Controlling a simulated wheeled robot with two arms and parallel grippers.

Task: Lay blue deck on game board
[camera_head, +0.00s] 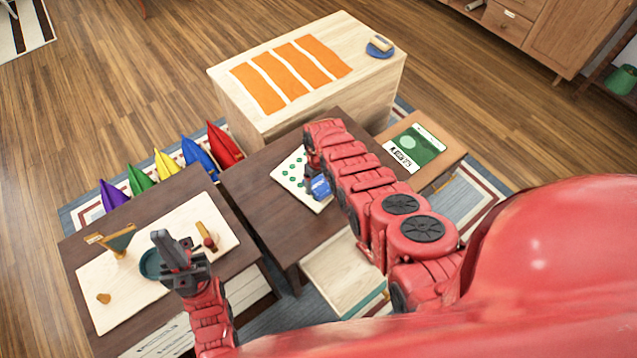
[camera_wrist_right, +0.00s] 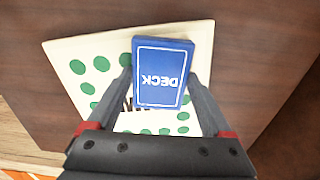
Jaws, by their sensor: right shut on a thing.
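The blue deck (camera_head: 321,187) is a small box marked DECK in the right wrist view (camera_wrist_right: 162,72). My right gripper (camera_wrist_right: 159,78) is shut on it, with one finger along each long side. The game board (camera_head: 284,170) is a pale panel with green dots on the dark middle table. It shows behind the deck in the right wrist view (camera_wrist_right: 60,52). The deck overlaps the board's edge; I cannot tell whether they touch. My right arm hides part of the board in the head view. My left gripper (camera_head: 172,240) looks open and empty above the left table.
A pale board (camera_head: 90,275) on the left table holds a teal bowl (camera_head: 150,264) and small items. A wooden block (camera_head: 228,90) with orange strips stands behind. A green-covered book (camera_head: 414,147) lies at the right. Coloured cushions (camera_head: 197,157) line the back left.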

